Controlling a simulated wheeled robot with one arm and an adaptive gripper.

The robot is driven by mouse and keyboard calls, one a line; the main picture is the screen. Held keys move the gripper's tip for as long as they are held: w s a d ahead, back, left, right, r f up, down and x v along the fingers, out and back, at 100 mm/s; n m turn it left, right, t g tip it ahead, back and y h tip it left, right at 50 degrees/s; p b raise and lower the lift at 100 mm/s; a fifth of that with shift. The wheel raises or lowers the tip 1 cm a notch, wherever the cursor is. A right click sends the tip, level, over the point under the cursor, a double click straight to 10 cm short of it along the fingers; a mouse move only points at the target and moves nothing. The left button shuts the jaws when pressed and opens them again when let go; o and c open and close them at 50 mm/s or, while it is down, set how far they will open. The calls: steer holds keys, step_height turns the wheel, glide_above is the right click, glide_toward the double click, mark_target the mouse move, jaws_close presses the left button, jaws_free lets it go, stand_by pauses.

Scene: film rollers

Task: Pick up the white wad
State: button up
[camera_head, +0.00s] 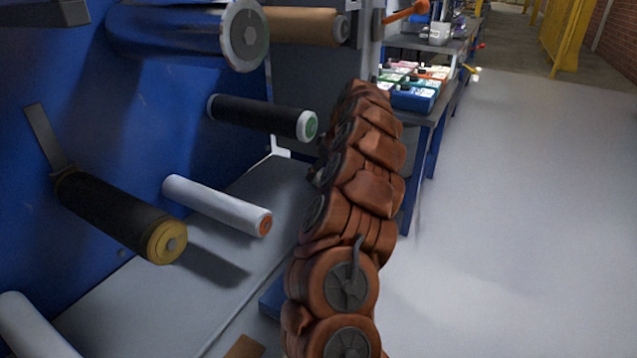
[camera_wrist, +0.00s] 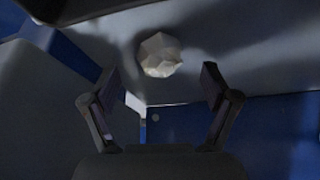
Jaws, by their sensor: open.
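The white wad (camera_wrist: 160,55) is a small, faceted, off-white lump in the wrist view, near the top middle. It lies on a grey surface (camera_wrist: 215,60). My gripper (camera_wrist: 160,85) is open, with its two dark fingers spread apart on either side below the wad in the picture. The wad appears beyond the fingertips, roughly centred between them, and nothing is held. In the head view I cannot make out the wad or the gripper; my orange-brown arm (camera_head: 350,200) stretches away and covers part of the machine.
Rollers stick out of the blue machine (camera_head: 60,120): a black one (camera_head: 255,114), a white one (camera_head: 215,203) and a black one with a yellow end (camera_head: 115,212). A bench with coloured boxes (camera_head: 413,97) stands behind. The floor (camera_head: 530,220) at right is clear.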

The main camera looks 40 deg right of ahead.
steer(key=shift+x, duration=1.2)
steer(key=shift+s, duration=0.1)
steer(key=c, duration=0.8)
steer(key=shift+r, duration=0.1)
steer(key=shift+c, duration=0.2)
